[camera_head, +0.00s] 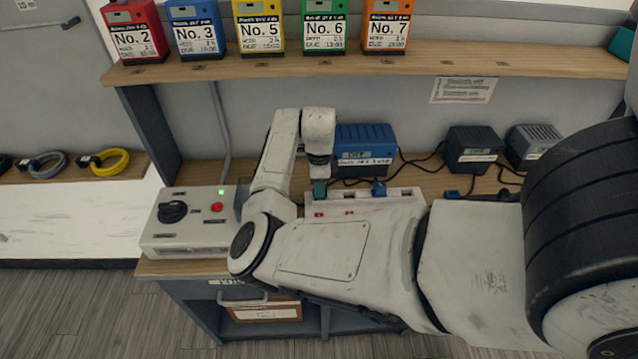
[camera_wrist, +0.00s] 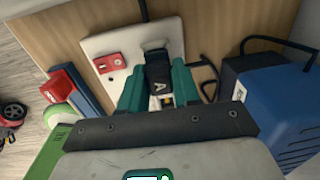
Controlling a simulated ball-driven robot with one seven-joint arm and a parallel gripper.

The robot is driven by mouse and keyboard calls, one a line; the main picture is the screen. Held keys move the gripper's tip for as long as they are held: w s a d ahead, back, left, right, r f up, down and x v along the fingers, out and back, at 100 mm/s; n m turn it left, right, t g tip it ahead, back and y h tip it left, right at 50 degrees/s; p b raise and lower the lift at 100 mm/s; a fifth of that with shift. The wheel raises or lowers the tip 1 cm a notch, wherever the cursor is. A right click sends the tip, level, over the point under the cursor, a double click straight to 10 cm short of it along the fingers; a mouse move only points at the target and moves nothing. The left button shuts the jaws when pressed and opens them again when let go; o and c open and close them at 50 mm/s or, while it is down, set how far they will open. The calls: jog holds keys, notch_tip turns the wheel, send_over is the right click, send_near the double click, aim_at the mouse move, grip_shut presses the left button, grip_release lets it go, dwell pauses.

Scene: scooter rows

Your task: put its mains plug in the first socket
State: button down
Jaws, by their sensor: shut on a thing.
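My gripper (camera_head: 320,190) points down at the left part of the white socket strip (camera_head: 405,193). In the wrist view its teal fingers (camera_wrist: 157,82) are shut on a black mains plug (camera_wrist: 157,68) marked "A". The plug is over the strip (camera_wrist: 97,45), beside a red switch (camera_wrist: 110,63). I cannot tell whether its pins are in a socket. In the head view my arm hides the plug and much of the strip's front. A blue plug (camera_head: 378,188) sits farther right on the strip. A blue charger (camera_head: 365,143) stands behind; it also shows in the wrist view (camera_wrist: 285,105).
A black charger (camera_head: 473,145) and a grey charger (camera_head: 535,141) stand right of the blue one, with loose cables around. A control box (camera_head: 188,232) with a black knob is at the left. A shelf (camera_head: 240,68) with numbered coloured packs runs above.

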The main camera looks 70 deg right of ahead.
jog(key=shift+f+b, duration=0.35)
jog(key=shift+f, duration=0.25)
jog(key=c, duration=0.7)
grip_release()
jog(key=shift+c, duration=0.2)
jog(key=shift+r, duration=0.1)
jog(key=r, duration=0.3)
jog(key=r+b, duration=0.1)
jog(key=r, duration=0.6)
jog(key=shift+s+a+r, duration=0.15)
jog(key=shift+a+r, duration=0.15)
jog(key=shift+r, duration=0.05)
